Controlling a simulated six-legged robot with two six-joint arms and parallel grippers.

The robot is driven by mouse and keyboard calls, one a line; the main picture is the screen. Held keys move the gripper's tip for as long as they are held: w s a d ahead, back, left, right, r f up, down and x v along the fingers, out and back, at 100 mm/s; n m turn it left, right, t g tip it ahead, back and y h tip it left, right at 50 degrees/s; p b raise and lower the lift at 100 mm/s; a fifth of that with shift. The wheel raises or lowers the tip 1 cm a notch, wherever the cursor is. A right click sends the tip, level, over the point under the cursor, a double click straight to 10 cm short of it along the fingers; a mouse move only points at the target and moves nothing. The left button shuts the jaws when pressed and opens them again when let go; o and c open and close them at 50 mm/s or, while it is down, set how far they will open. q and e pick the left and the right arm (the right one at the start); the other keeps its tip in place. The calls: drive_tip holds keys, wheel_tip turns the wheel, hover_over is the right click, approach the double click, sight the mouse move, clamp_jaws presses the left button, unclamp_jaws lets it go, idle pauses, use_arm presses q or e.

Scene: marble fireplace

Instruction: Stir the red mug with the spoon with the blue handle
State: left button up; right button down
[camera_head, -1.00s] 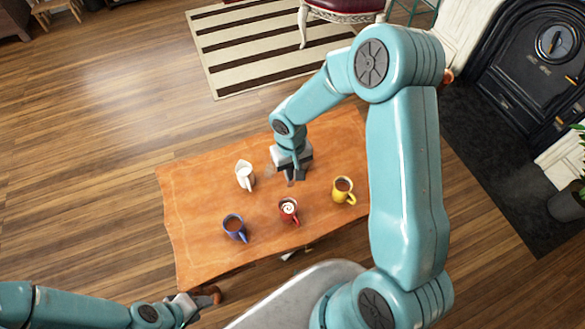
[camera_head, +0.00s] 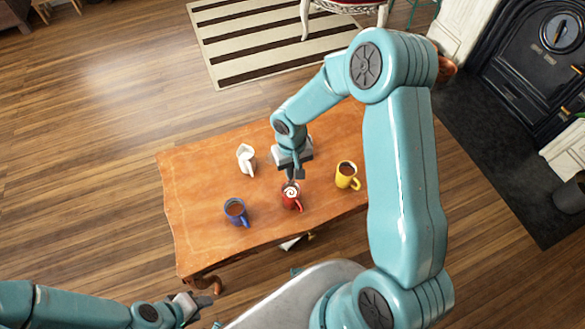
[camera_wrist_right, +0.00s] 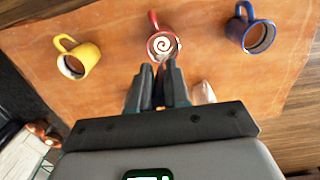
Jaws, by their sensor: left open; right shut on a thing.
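The red mug (camera_head: 291,197) stands upright on the wooden table, with a white swirl on its dark drink. It also shows at the top middle of the right wrist view (camera_wrist_right: 163,44). My right gripper (camera_head: 294,177) points down just behind the red mug. In the right wrist view its fingers (camera_wrist_right: 160,80) are shut on the spoon, which is mostly hidden. A small pale part of the spoon (camera_wrist_right: 161,58) shows at the mug's near rim; I cannot tell whether it is inside. The blue handle is not visible. My left gripper (camera_head: 203,302) is open and empty beside the table's front left corner.
On the wooden table (camera_head: 200,180) a blue mug (camera_head: 236,211) stands left of the red mug and a yellow mug (camera_head: 346,175) right of it. A white jug (camera_head: 246,158) stands behind at left. The table's left part is clear.

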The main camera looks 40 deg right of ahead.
drive_tip(key=shift+a+f+b, duration=0.1)
drive_tip(key=shift+f+b, duration=0.35)
drive_tip(key=shift+f, duration=0.45)
wheel_tip(320, 180, down, 8)
drive_tip(key=b, duration=0.8)
drive_tip(key=shift+s+f, duration=0.1)
